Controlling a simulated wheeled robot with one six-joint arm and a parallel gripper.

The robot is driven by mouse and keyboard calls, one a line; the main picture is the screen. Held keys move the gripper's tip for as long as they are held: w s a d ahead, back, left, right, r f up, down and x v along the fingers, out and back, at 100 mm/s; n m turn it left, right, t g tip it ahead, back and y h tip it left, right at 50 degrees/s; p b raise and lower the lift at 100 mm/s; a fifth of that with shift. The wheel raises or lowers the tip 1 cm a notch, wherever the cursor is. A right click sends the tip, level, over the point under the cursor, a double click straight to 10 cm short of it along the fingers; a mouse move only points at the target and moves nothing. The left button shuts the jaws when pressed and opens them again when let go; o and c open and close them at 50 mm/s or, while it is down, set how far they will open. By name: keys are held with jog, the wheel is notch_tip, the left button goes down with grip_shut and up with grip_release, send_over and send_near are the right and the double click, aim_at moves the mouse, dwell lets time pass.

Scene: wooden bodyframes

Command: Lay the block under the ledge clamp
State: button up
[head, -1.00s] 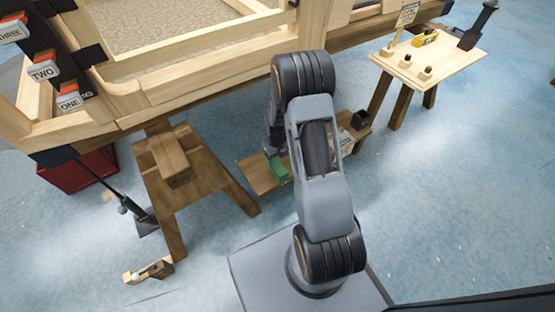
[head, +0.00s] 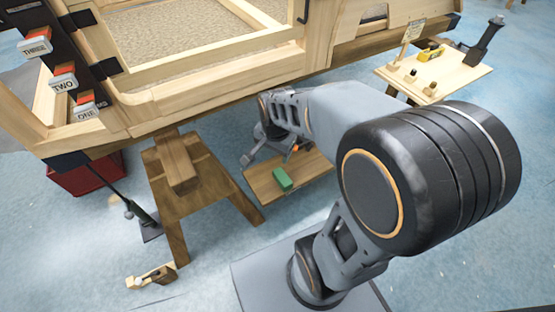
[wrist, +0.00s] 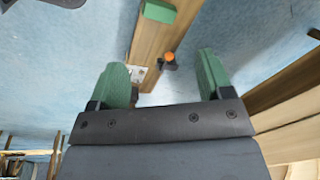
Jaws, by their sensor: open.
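A green block (head: 282,179) lies on a low wooden board (head: 262,187) beneath the workbench. The block also shows in the wrist view (wrist: 159,10), at the top edge on the plank. A small dark fitting with an orange top (wrist: 168,60) stands on the same plank; it may be the ledge clamp, but I cannot tell for sure. Its orange top also shows in the head view (head: 295,148). My gripper (wrist: 162,62) is open and empty, its green fingers wide apart, with the orange-topped fitting seen between them. The block is beyond the fingertips. In the head view my arm partly hides the board.
A large wooden frame (head: 200,54) rests on the bench above the board. A trestle leg (head: 177,165) stands left of the board. A small side table (head: 440,78) with pegs and a yellow tool is at right. A wooden hand plane (head: 152,276) lies on the floor.

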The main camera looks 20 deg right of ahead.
jog(key=s+a+r+n+t, duration=0.1)
jog(key=s+a+r+n, duration=0.1)
jog(key=s+n, duration=0.4)
jog(key=shift+s+r+n, duration=0.3)
jog(key=shift+r+n, duration=0.6)
jog(key=shift+n, duration=1.4)
